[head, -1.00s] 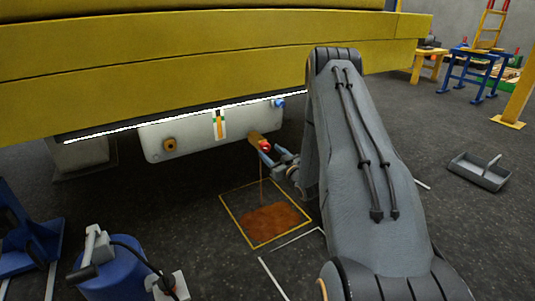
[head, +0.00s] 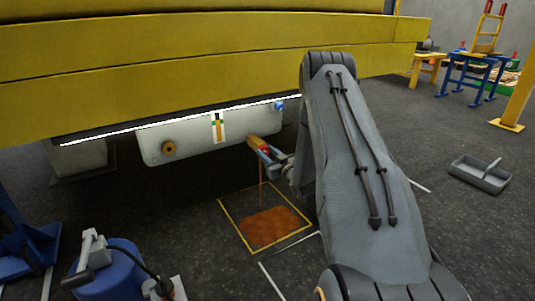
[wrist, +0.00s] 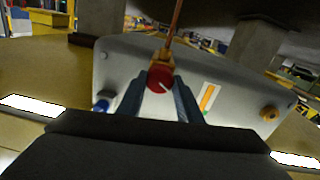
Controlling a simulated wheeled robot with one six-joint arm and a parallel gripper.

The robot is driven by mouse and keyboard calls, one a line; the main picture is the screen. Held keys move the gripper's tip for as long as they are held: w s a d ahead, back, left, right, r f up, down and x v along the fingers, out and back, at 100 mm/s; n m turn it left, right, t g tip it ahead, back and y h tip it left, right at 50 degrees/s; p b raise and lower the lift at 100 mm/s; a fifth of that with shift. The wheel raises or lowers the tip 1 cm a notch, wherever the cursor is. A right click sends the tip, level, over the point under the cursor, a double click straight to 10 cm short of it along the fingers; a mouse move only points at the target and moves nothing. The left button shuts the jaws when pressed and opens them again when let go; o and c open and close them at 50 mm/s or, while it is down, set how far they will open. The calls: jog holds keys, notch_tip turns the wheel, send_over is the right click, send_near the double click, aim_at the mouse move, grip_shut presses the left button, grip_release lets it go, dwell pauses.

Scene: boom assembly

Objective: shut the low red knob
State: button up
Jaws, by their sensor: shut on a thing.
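The low red knob (wrist: 160,80) sits on a yellow-brown spout fitting (head: 254,141) at the lower edge of a pale grey tank panel (head: 195,140). It has a white line on its face, slanting in the wrist view. My gripper (wrist: 160,90) is shut on the knob, one blue-grey finger on each side. In the head view my gripper (head: 268,153) covers much of the knob. A thin brown stream (head: 262,180) runs from the spout down to a brown puddle (head: 268,226) inside a yellow-outlined square on the floor. A level gauge (head: 218,127) shows on the panel.
A blue knob (head: 279,106) and an orange-brown round fitting (head: 169,148) are on the same panel. The yellow boom (head: 200,75) hangs close above. A blue drum (head: 115,268) stands front left. A grey tray (head: 480,175) lies on the floor at right.

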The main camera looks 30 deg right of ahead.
jog(key=n+p, duration=0.3)
jog(key=n, duration=0.1)
jog(key=shift+s, duration=0.1)
jog(key=n+p, duration=0.2)
jog(key=n, duration=0.1)
jog(key=shift+n, duration=0.4)
jog(key=n+p, duration=0.1)
jog(key=n, duration=0.2)
jog(key=shift+f+n+p, duration=0.1)
jog(key=shift+n+p, duration=0.2)
jog(key=shift+p, duration=0.05)
jog(key=shift+n+p, duration=0.7)
jog(key=shift+n, duration=1)
jog(key=shift+f, duration=0.1)
jog(key=o, duration=1)
jog(key=shift+y, duration=0.3)
jog(key=shift+o, duration=0.2)
